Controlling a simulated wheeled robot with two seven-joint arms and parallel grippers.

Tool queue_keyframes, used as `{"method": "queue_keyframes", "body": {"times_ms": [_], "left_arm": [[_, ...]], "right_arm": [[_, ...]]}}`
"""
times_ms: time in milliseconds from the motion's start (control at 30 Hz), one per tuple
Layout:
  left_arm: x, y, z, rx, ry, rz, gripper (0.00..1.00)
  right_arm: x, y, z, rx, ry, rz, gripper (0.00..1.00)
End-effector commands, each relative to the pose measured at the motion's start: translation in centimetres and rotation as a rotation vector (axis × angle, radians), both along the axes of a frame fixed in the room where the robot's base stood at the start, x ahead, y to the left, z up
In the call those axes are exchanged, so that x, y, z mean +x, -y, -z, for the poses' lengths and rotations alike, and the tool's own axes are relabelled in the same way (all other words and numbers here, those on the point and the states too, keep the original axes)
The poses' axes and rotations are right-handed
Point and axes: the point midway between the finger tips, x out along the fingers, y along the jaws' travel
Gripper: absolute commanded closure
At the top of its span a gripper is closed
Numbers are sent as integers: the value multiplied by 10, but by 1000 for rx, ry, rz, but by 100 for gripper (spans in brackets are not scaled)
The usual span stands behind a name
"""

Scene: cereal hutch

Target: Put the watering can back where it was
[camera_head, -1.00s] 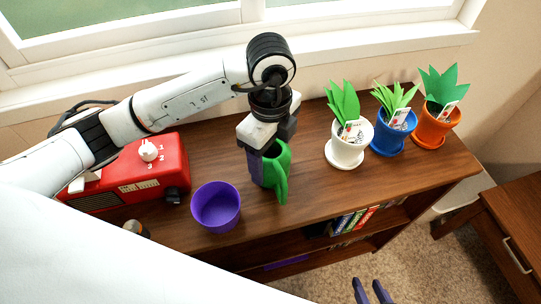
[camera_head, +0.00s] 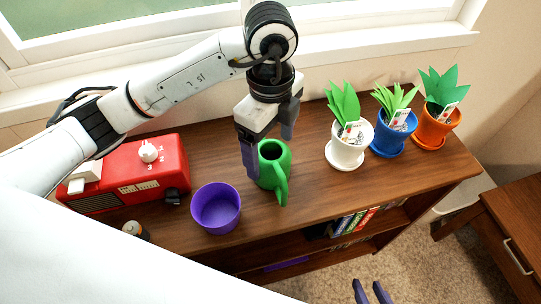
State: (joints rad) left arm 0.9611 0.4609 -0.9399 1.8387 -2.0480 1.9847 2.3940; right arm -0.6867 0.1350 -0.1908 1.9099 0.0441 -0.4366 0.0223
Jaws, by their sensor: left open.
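The green watering can (camera_head: 272,172) stands upright on the wooden hutch top (camera_head: 310,190), just right of the purple pot (camera_head: 216,208). My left gripper (camera_head: 268,155) is open above and behind the can, with one finger at the can's left side and the other higher to the right. I cannot tell whether the left finger touches the can. My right gripper (camera_head: 372,292) shows only as two dark fingertips at the bottom edge, spread slightly apart, in front of the hutch.
A red radio (camera_head: 140,180) stands on the left. White (camera_head: 346,154), blue (camera_head: 390,136) and orange (camera_head: 435,127) plant pots stand along the right. Books (camera_head: 354,220) sit on the shelf below. The window sill runs behind. Bare top lies between the can and the white pot.

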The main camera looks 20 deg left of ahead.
Motion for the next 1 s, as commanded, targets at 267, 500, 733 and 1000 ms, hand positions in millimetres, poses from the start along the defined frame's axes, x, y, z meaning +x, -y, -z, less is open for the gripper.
{"method": "queue_keyframes", "body": {"times_ms": [267, 500, 733, 1000], "left_arm": [[1, -1, -59, 2, 5, 0, 18], [0, 0, -77, 1, 0, 0, 18], [0, 0, -77, 1, -1, 0, 18], [0, 0, -77, 1, 0, 0, 18]], "right_arm": [[0, 0, -7, 0, 0, 0, 69], [0, 0, -9, 0, 0, 0, 69], [0, 0, -8, 0, 1, 0, 69], [0, 0, -9, 0, 1, 0, 69]]}}
